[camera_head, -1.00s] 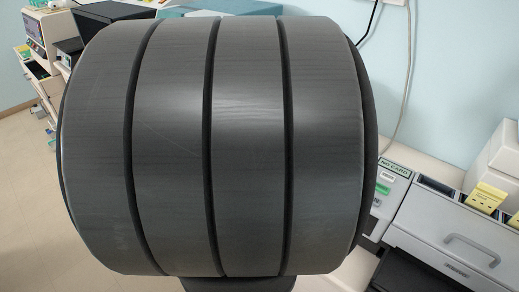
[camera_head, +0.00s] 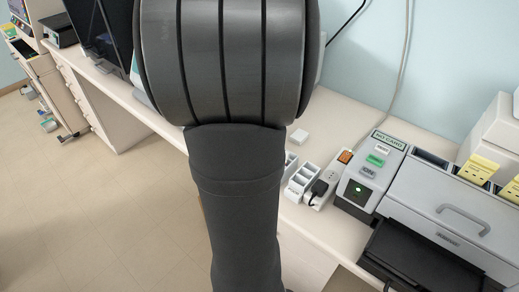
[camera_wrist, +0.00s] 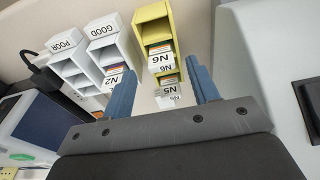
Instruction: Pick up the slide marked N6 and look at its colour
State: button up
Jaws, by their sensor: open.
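In the wrist view, which is turned upside down, my gripper (camera_wrist: 159,66) shows two blue fingers standing apart. A yellow rack (camera_wrist: 153,14) lies in line with the gap between them. Several slides with white end labels show at this rack; the largest label reads N6 (camera_wrist: 160,61), with another slide (camera_wrist: 167,70) close behind it and one marked N5 (camera_wrist: 169,90). Nothing is seen held between the fingers. A slide marked N2 (camera_wrist: 113,80) sits in a white rack left of the fingers. In the head view my arm hides my gripper and the yellow rack.
White racks marked GOOD (camera_wrist: 103,29) and POOR (camera_wrist: 65,42) stand beside the yellow one. In the head view, a white rack (camera_head: 301,180) and a power strip (camera_head: 326,187) with a black plug stand on the bench, left of a machine with a NO CARD sign (camera_head: 388,140).

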jog(key=f, duration=0.3)
jog(key=shift+w+d+f, duration=0.1)
jog(key=shift+w, duration=0.15)
jog(key=shift+c, duration=0.4)
jog(key=c, duration=1)
notch_tip(320, 180, up, 10)
jog(key=shift+r, duration=0.1)
